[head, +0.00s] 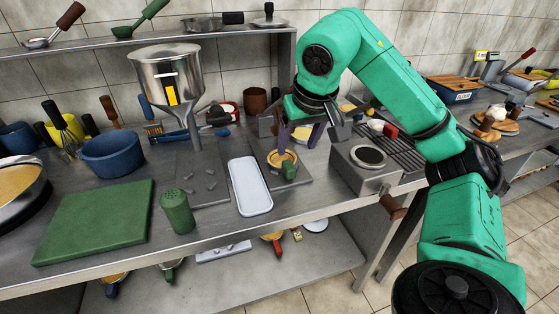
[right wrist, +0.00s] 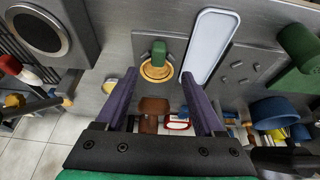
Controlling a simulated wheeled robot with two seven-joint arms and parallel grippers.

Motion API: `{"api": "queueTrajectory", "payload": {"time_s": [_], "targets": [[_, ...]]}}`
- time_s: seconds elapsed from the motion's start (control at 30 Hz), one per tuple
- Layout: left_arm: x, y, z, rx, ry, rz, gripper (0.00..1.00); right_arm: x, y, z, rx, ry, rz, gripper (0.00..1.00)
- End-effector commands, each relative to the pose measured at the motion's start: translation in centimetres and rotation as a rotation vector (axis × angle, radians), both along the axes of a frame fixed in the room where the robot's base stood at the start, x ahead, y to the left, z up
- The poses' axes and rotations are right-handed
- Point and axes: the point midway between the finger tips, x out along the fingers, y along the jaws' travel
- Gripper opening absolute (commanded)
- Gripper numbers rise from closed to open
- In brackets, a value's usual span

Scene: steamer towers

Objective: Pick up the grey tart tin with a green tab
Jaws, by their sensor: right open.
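A small round tin (head: 283,156) with an upright green tab (head: 289,171) sits on a dark grey plate (head: 302,178) right of the white tray. Its top looks yellow-orange, and its grey parts are hard to make out. In the right wrist view the tin (right wrist: 155,73) is centred, with the green tab (right wrist: 158,50) at its far edge. My right gripper (head: 297,145) is open and empty, just above and behind the tin. In the wrist view its purple fingertips (right wrist: 158,77) are spread to either side of the tin, apparently apart from it. My left gripper is not visible.
A white tray (head: 249,187) lies close left of the tin. A grey plate with small pegs (head: 203,196) and a green shaker (head: 177,211) stand farther left. A metal burner box (head: 364,166) is close on the right. Behind are a steel funnel (head: 168,75) and a brown pot (head: 255,100).

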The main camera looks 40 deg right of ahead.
Motion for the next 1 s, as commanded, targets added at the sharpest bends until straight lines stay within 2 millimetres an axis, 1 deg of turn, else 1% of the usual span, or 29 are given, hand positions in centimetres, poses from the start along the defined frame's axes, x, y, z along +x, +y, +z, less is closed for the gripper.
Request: {"api": "queueTrajectory", "payload": {"time_s": [0.03, 0.1, 0.2, 0.37, 0.53, 0.63, 0.83, 0.87, 0.9, 0.97, 1.0], "targets": [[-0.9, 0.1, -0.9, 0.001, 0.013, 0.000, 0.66, 0.4, -0.3, -1.8, -0.002, 0.006, -0.003, 0.70], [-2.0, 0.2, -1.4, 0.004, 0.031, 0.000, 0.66, 1.1, -0.5, -3.6, -0.001, 0.005, -0.002, 0.70], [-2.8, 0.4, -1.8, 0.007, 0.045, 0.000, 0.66, 1.9, -0.8, -5.5, 0.001, 0.004, -0.001, 0.70], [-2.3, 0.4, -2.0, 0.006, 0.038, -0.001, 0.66, 2.7, -1.1, -7.3, 0.000, 0.002, -0.001, 0.70], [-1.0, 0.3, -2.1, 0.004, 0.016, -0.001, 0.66, 3.7, -1.7, -10.3, 0.001, 0.004, 0.000, 0.70], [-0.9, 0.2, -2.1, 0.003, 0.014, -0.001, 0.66, 4.1, -1.9, -11.2, 0.001, 0.002, 0.000, 0.70], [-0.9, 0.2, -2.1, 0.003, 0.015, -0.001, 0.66, 4.2, -1.9, -11.3, 0.001, 0.000, 0.000, 0.70], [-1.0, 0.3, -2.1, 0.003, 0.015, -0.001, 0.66, 4.2, -1.9, -11.3, 0.001, 0.000, 0.000, 0.58], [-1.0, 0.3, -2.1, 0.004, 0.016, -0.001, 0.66, 4.2, -1.9, -11.3, 0.001, 0.000, 0.000, 0.43], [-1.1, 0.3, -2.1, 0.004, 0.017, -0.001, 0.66, 4.2, -1.9, -11.3, 0.001, 0.000, 0.000, 0.20], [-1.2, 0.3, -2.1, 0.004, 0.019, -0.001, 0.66, 4.2, -1.9, -11.3, 0.001, 0.000, 0.000, 0.05]]}}
